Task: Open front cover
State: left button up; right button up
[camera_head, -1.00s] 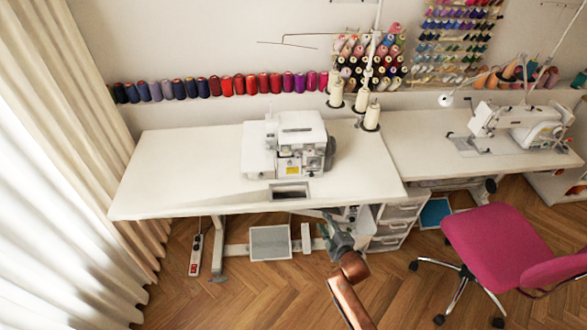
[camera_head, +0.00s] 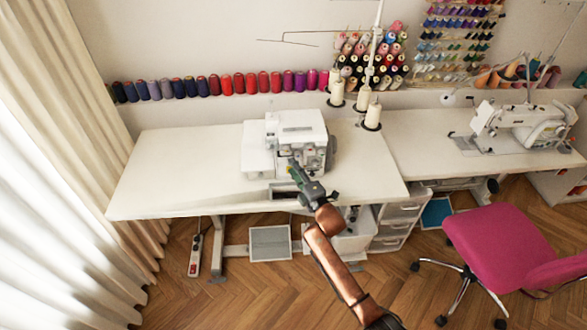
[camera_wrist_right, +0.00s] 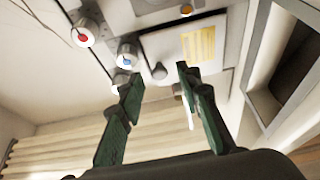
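The white overlock sewing machine (camera_head: 297,125) stands on the white table. In the right wrist view its front cover (camera_wrist_right: 163,47) shows as a pale panel with a yellow label (camera_wrist_right: 199,45) and a small dark knob (camera_wrist_right: 160,72) at its edge. It appears to be closed. My right gripper (camera_head: 293,166) is in front of the machine's front face and hides part of it. In the right wrist view the two green fingers of my right gripper (camera_wrist_right: 158,77) are apart, with nothing held between them. I cannot tell whether a finger touches the cover. My left gripper is not in view.
The white table (camera_head: 185,170) has free room left of the machine. Coloured dials (camera_wrist_right: 128,52) sit beside the cover. Thread cones (camera_head: 372,115) stand at right behind the machine. A pink chair (camera_head: 490,240) stands at the right. A rectangular opening (camera_wrist_right: 297,65) lies beside the machine.

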jog(key=shift+w+a, duration=0.25)
jog(key=shift+w, duration=0.25)
grip_shut()
dwell(0.3)
